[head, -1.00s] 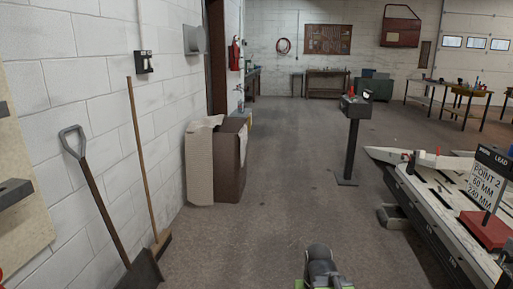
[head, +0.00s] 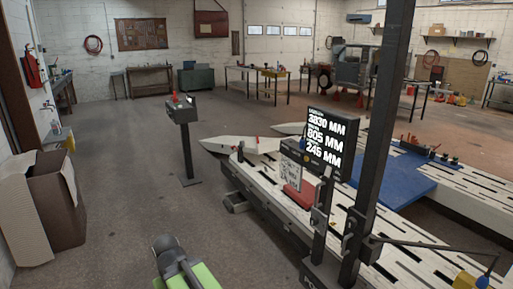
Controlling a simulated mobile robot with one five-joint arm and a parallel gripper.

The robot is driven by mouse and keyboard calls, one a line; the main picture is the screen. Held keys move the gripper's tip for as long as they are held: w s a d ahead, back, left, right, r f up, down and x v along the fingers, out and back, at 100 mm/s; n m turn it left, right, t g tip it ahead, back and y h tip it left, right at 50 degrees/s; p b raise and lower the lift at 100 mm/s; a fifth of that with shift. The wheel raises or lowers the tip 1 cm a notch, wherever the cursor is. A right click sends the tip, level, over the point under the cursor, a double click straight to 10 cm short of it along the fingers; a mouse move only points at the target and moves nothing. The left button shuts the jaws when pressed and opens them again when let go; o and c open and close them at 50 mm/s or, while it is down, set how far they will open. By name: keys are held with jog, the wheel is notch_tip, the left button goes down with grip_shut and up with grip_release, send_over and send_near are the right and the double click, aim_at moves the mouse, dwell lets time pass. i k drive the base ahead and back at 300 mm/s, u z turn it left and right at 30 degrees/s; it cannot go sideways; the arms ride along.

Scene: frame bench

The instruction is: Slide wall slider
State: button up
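I cannot make out a wall slider for certain in the head view now. A tall dark post (head: 385,110) stands on the frame bench (head: 260,195) at the right, with a shorter upright and clamp-like dark blocks (head: 320,220) beside it. I cannot tell whether any of these slides. A grey and green jointed part (head: 180,265) shows at the bottom edge. No gripper fingers are visible, so I cannot see my gripper or whether it holds anything.
A brown bin (head: 58,205) stands at the left wall, below a red extinguisher (head: 31,69). A pedestal box (head: 183,112) stands mid-floor. A display (head: 325,143) with measurements and a blue plate (head: 395,182) are at the bench.

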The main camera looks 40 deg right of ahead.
aim_at(354, 243)
jog(key=z, duration=1.6)
